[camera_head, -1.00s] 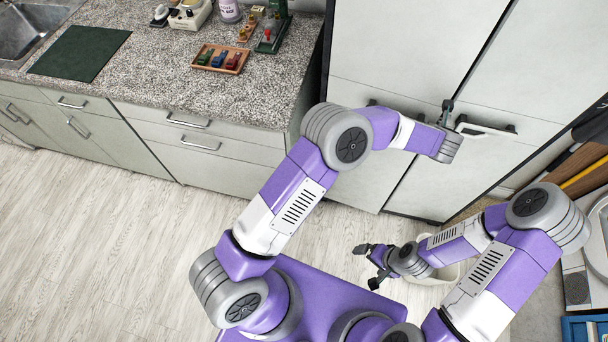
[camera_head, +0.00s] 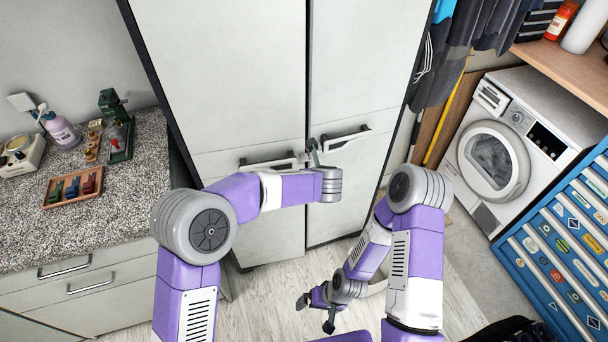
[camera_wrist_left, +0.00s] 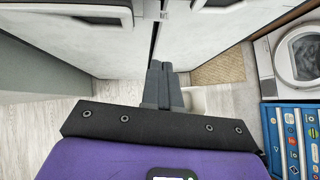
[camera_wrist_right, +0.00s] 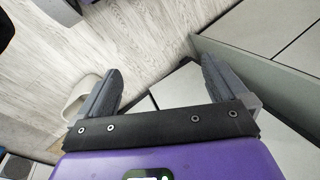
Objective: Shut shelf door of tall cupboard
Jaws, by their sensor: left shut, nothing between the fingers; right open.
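The tall cupboard (camera_head: 215,75) is white, with upper and lower doors either side of a dark vertical seam in the head view. The doors look closed or nearly so; I cannot tell whether one stands slightly ajar. One handle (camera_head: 268,162) is left of the seam, another (camera_head: 345,138) right of it. My left gripper (camera_head: 314,150) is shut and empty in front of the seam between these handles; contact is unclear. Its fingers also show in the left wrist view (camera_wrist_left: 161,68). My right gripper (camera_head: 315,312) is open and empty, low above the floor; it also shows in the right wrist view (camera_wrist_right: 160,65).
A granite counter (camera_head: 130,200) with a small tray (camera_head: 72,187) stands left of the cupboard. A washing machine (camera_head: 500,150) and a blue toolchest (camera_head: 560,245) with stickers stand at the right. A pale bin (camera_wrist_right: 80,97) is near my right gripper. Floor shows below the cupboard.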

